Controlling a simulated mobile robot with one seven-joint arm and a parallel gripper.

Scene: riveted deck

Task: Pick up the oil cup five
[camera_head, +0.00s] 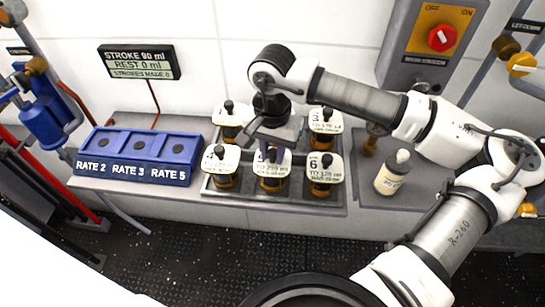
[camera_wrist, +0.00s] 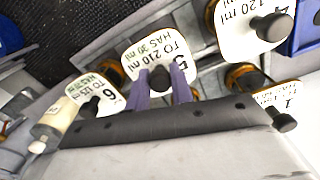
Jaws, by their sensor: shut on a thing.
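Oil cup five (camera_head: 272,184) is an amber cup under a white plate with a black knob. It stands in the middle of the front row of a grey tray (camera_head: 240,201). In the wrist view its plate (camera_wrist: 150,57) reads 5, TO 210 ml. My gripper (camera_head: 271,154) comes down from above. Its two purple fingers (camera_wrist: 160,88) are shut on the cup's black knob, one on each side. The cup looks upright and level with its neighbours; whether its base touches the tray is hidden.
Cup 4 (camera_head: 220,161) stands close on the left, cup 6 (camera_head: 322,170) close on the right. More cups, including cup 1 (camera_wrist: 277,97), stand in the back row. A blue rate box (camera_head: 140,155) is left, a bottle (camera_head: 392,175) right.

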